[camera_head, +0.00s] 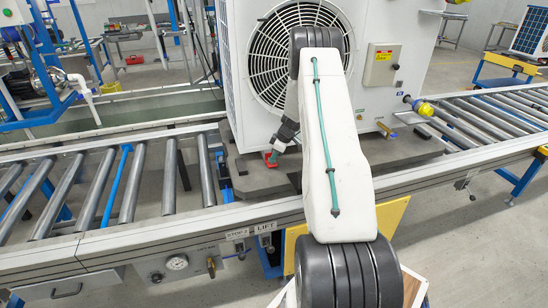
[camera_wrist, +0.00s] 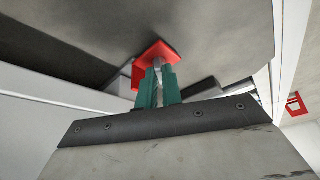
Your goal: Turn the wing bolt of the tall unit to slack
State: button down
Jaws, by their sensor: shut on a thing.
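The tall unit (camera_head: 408,30) is a white cabinet with a round fan grille, standing on a dark grey pallet (camera_head: 250,175) on the roller conveyor. A red bracket (camera_head: 270,158) sits at the cabinet's lower front edge; it also shows in the wrist view (camera_wrist: 155,53). My gripper (camera_head: 278,149) is at this bracket. In the wrist view, its green fingers (camera_wrist: 159,84) are shut on a small grey piece, which I take for the wing bolt (camera_wrist: 158,66), at the red bracket. The fingers hide most of the bolt, so its turn angle cannot be told.
My arm covers the middle of the head view and part of the cabinet. Rollers (camera_head: 115,185) to the left are bare. A yellow-capped part (camera_head: 424,108) lies at right. Another red piece (camera_wrist: 296,105) shows in the wrist view.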

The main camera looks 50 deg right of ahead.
jog(key=shift+d+n, duration=0.1)
jog(key=shift+n, duration=0.5)
jog(key=shift+f+y, duration=0.1)
jog(key=shift+y, duration=0.2)
jog(key=c, duration=1.6)
grip_release()
jog(key=shift+s, duration=0.1)
jog(key=shift+o, duration=0.2)
jog(key=v, duration=0.7)
jog(key=shift+r, duration=0.45)
jog(key=shift+r, duration=0.1)
